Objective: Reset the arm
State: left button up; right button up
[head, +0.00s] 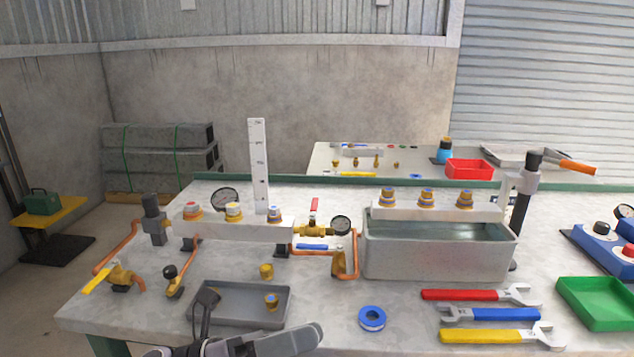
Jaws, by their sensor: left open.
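My left gripper (250,322) is at the bottom of the head view, low over the front of the workbench (335,330). It is open, and I see nothing between its fingers. One dark finger overlaps the grey tray (240,314); a lighter grey part of it points right, in front of the tray. A brass fitting with a blue top (271,301) sits in the tray, to the right of the dark finger. A plain brass fitting (266,271) stands by the tray's back edge. My right gripper is not in view.
A manifold with gauges and copper pipes (245,230) stands behind the tray. A water tank (440,255) is right of it. Blue tape roll (372,318), wrenches (480,295) and a green tray (600,305) lie front right.

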pick_arm(q)
jog(key=a+f+n+t+y+p, duration=0.1)
jog(key=a+f+n+t+y, duration=0.55)
jog(key=n, duration=0.85)
jog(key=a+f+n+t+y+p, duration=0.1)
jog(key=a+f+n+t+y, duration=0.5)
jog(key=n, duration=0.9)
jog(key=s+a+f+n+g+y, duration=0.2)
jog(key=s+f+n+y, duration=0.1)
jog(key=s+f+n, duration=0.2)
jog(key=s+a+f+n+g+y, duration=0.3)
jog(key=s+f+n, duration=0.2)
jog(key=s+f, duration=0.2)
notch_tip(320, 180, down, 2)
jog(key=shift+s+a+f+n+p, duration=0.2)
jog(key=shift+f+n+p, duration=0.1)
jog(key=shift+p, duration=0.1)
jog(key=shift+r, duration=0.1)
jog(key=shift+c, duration=0.4)
